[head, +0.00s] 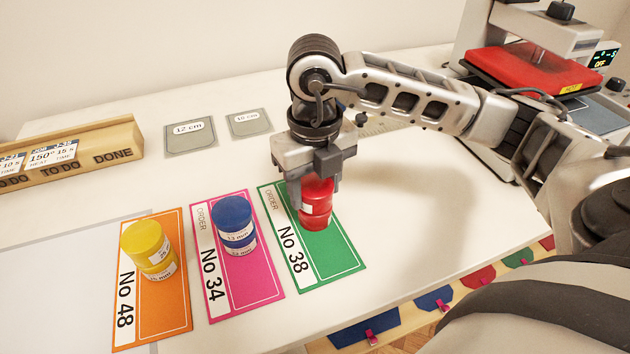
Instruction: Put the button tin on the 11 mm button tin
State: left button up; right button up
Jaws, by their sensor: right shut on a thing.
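My right gripper (316,192) reaches down from above over the green No 38 order card and is shut on a red button tin (318,188). More red shows directly below it, a lower red tin (316,219) on the card. The two look stacked and in line, but the fingers hide part of the join, so I cannot tell whether they touch. A white label edge shows beside the finger; its size is not readable, so I cannot confirm 11 mm. My left gripper is not in view.
Stacked blue tins (234,222) stand on the pink No 34 card (262,283). Stacked yellow tins (147,246) stand on the orange No 48 card (165,318). A wooden rack (100,150) is at left, a red heat press (530,70) at back right. The table right of the green card (340,262) is clear.

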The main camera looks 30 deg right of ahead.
aim_at(314, 184)
jog(key=shift+f+b, duration=0.25)
jog(key=shift+b, duration=0.05)
jog(key=o, duration=1)
jog(key=shift+r, duration=4.05)
